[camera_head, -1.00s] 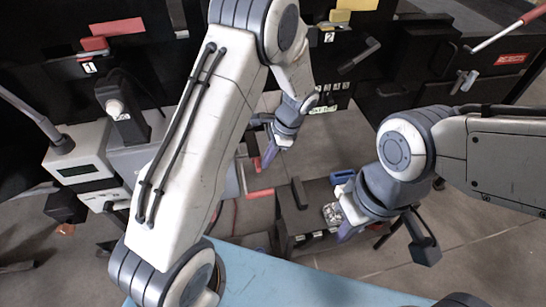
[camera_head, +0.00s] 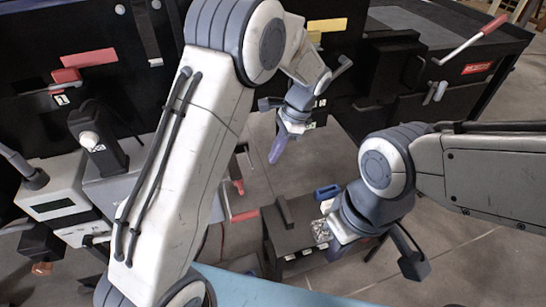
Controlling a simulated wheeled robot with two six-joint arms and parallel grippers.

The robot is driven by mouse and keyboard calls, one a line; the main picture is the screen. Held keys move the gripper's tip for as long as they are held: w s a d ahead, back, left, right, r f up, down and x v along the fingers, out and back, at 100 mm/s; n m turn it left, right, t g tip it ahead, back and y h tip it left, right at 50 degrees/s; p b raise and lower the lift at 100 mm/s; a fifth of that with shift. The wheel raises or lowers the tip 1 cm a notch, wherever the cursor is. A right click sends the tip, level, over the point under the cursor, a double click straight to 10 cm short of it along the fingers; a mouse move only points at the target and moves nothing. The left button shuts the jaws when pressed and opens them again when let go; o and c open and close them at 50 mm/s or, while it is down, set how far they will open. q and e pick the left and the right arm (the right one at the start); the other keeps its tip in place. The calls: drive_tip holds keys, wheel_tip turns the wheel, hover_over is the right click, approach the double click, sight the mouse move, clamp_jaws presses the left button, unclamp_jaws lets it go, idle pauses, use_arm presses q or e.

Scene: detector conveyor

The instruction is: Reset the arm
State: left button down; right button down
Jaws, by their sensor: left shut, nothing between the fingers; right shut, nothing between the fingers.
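My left arm rises from the bottom left and bends over at the top. Its gripper (camera_head: 277,150) hangs in the upper middle with the fingers together and nothing in them, apart from everything near it. My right arm comes in from the right. Its gripper (camera_head: 335,247) points down at the right side of a low dark box (camera_head: 287,230), shut and empty. Part of its fingers is hidden by the wrist. I cannot tell whether it touches the box.
A grey instrument with a small display (camera_head: 53,206) stands at the left. A black bench with a red "REJECTS" label (camera_head: 477,68) is at the upper right. A blue surface (camera_head: 260,289) lies in front of me. Grey floor is open at the lower right.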

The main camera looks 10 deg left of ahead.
idle(0.3)
use_arm(q)
drive_tip(key=s+d+r+n+t+h, duration=0.1)
drive_tip(key=s+d+r, duration=0.2)
drive_tip(key=s, duration=0.3)
drive_tip(key=s+d+r+n+h, duration=0.1)
drive_tip(key=s+d+r, duration=0.2)
drive_tip(key=s+r, duration=0.15)
drive_tip(key=s+n+t+h, duration=0.1)
drive_tip(key=s+n+h, duration=0.1)
drive_tip(key=s, duration=1.4)
drive_tip(key=shift+s+d+r+n+h, duration=0.2)
drive_tip(key=shift+d+n+h, duration=0.1)
drive_tip(key=shift+d+h, duration=0.1)
